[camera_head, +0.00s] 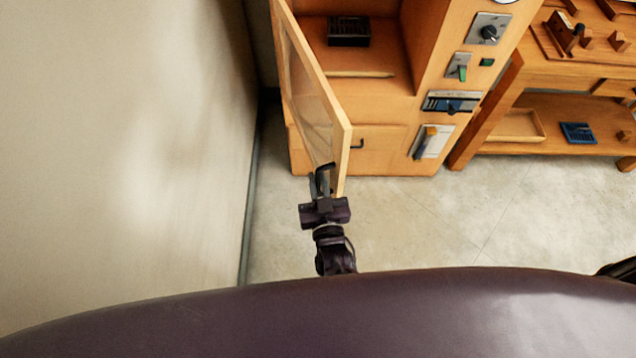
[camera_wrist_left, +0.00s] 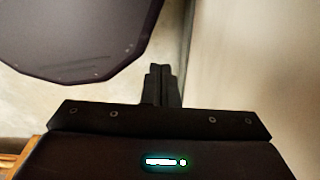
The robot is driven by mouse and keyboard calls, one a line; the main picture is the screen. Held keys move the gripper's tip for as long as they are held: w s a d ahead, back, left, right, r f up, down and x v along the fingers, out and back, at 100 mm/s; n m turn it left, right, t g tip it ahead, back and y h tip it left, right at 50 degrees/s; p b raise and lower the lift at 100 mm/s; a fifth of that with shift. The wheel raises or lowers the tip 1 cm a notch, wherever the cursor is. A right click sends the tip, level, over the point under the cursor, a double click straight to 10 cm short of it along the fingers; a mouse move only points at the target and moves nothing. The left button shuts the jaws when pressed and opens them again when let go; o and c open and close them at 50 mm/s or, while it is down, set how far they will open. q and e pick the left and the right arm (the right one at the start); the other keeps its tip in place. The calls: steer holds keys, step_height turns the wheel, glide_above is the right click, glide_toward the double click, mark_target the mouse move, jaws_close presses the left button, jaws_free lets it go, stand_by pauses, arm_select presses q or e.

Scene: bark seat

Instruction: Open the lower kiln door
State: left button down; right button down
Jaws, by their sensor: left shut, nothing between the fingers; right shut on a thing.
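The kiln is a wooden cabinet (camera_head: 420,80) at the top of the head view. A tall wood-framed door (camera_head: 318,85) with a see-through pane stands swung wide open at its left. My right gripper (camera_head: 322,188) is shut on that door's dark handle (camera_head: 323,172), near the door's free edge. Below the open chamber is a small closed wooden panel (camera_head: 380,142) with a black handle (camera_head: 357,144). My left gripper (camera_wrist_left: 162,83) shows only in the left wrist view, shut and empty, apart from the kiln.
A black box (camera_head: 348,31) and a thin stick (camera_head: 360,74) are in the open chamber. Knobs and switches (camera_head: 488,30) line the kiln's right front. A wooden bench (camera_head: 560,145) stands at right. A plain wall (camera_head: 120,130) is close on the left. The floor (camera_head: 450,220) in front is clear.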

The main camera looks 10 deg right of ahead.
steer(key=shift+w+a+r, duration=0.1)
steer(key=shift+a, duration=0.1)
arm_select(q)
steer(key=shift+d, duration=0.45)
arm_select(e)
steer(key=shift+d, duration=0.15)
steer(key=c, duration=1.8)
jaws_free()
arm_select(q)
steer(key=shift+w+a, duration=0.1)
steer(key=shift+a, duration=0.05)
arm_select(e)
steer(key=shift+w, duration=0.1)
arm_select(q)
steer(key=shift+a, duration=0.1)
arm_select(e)
steer(key=shift+s, duration=0.4)
arm_select(q)
steer(key=shift+a+f+b, duration=0.15)
steer(key=shift+f+b, duration=0.65)
arm_select(e)
steer(key=s, duration=0.7)
steer(key=shift+d, duration=0.15)
